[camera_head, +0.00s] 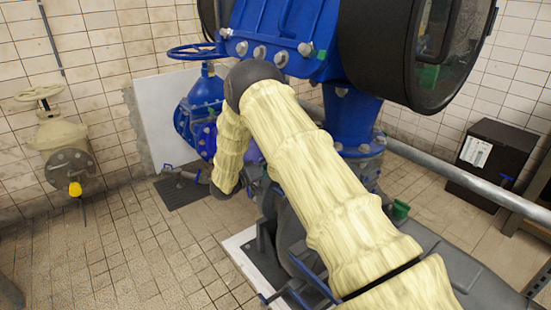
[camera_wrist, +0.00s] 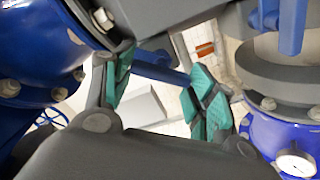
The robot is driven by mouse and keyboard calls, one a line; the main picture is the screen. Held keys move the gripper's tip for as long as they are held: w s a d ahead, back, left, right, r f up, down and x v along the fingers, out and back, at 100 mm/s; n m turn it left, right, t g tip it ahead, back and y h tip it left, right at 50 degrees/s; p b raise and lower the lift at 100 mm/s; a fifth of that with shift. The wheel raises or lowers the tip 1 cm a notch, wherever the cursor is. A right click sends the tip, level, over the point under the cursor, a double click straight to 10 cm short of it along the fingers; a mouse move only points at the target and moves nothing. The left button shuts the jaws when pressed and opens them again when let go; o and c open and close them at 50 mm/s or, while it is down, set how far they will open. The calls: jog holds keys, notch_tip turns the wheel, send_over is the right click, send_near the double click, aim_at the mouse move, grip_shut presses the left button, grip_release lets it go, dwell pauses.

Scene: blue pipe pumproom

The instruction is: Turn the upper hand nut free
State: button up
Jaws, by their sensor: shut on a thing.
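In the wrist view my gripper (camera_wrist: 162,72) shows its two teal pads, set well apart. A blue bar (camera_wrist: 160,70) spans the space between the pads and seems to be part of the hand nut they are shut on. Which of the hand nuts it is, and its thread, I cannot tell. A dark grey rounded part covers the upper middle of this view. In the head view my arm hides the gripper and the nut, among blue pipework in the middle.
A blue handwheel (camera_head: 197,51) sits at the upper left of the large blue pipe body (camera_head: 282,30). A black round port (camera_head: 418,50) overhangs on the right. A cream valve (camera_head: 62,140) is on the left wall. Tiled floor is clear at left.

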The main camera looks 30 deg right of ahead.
jog(key=shift+f+n+p, duration=0.15)
jog(key=shift+n+p, duration=2.1)
jog(key=shift+n, duration=1.75)
jog(key=o, duration=1)
jog(key=shift+w+n, duration=0.1)
jog(key=shift+n, duration=0.2)
jog(key=a, duration=0.8)
jog(key=s+a, duration=0.1)
jog(key=a, duration=0.3)
